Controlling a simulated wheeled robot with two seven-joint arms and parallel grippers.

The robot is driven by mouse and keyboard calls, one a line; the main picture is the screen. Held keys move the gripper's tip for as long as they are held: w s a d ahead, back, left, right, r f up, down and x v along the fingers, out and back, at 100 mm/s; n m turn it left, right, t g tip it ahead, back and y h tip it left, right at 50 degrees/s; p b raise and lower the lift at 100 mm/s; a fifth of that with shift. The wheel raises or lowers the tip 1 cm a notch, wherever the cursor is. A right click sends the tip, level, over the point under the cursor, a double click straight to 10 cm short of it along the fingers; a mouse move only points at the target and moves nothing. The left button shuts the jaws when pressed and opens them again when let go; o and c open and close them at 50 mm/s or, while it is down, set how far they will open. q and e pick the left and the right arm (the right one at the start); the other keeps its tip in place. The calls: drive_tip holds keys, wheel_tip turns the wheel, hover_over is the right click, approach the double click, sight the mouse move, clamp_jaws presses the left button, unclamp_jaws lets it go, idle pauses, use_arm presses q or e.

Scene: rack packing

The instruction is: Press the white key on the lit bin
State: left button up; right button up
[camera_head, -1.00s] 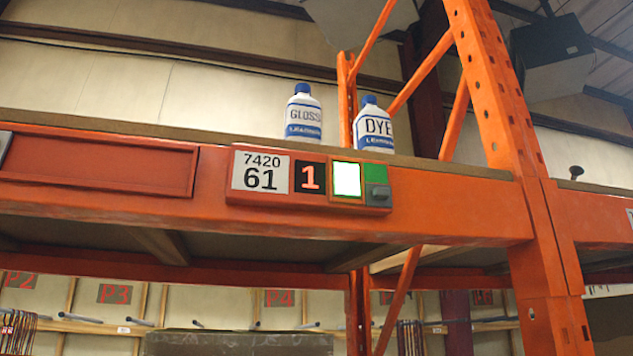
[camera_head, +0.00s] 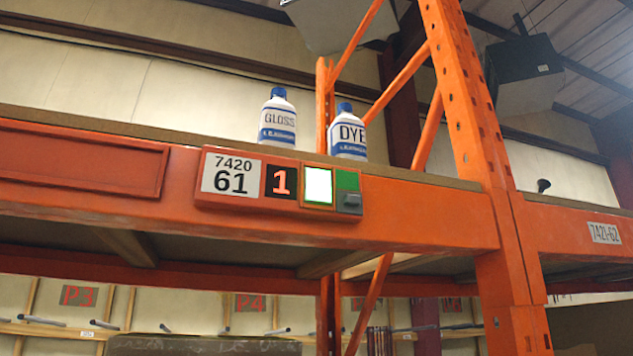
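The lit bin's module (camera_head: 280,184) is fixed to the front of the orange shelf beam. It carries a label reading 7420 61 (camera_head: 231,176), a dark display with a red 1 (camera_head: 282,181), and a bright white key (camera_head: 318,186) that glows inside a thin frame. Right of the white key are a green panel (camera_head: 347,181) and a small grey block (camera_head: 349,202). Neither gripper shows in the head view, and nothing touches the key.
An orange rack upright (camera_head: 480,150) stands to the right. The space before the module looks clear.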

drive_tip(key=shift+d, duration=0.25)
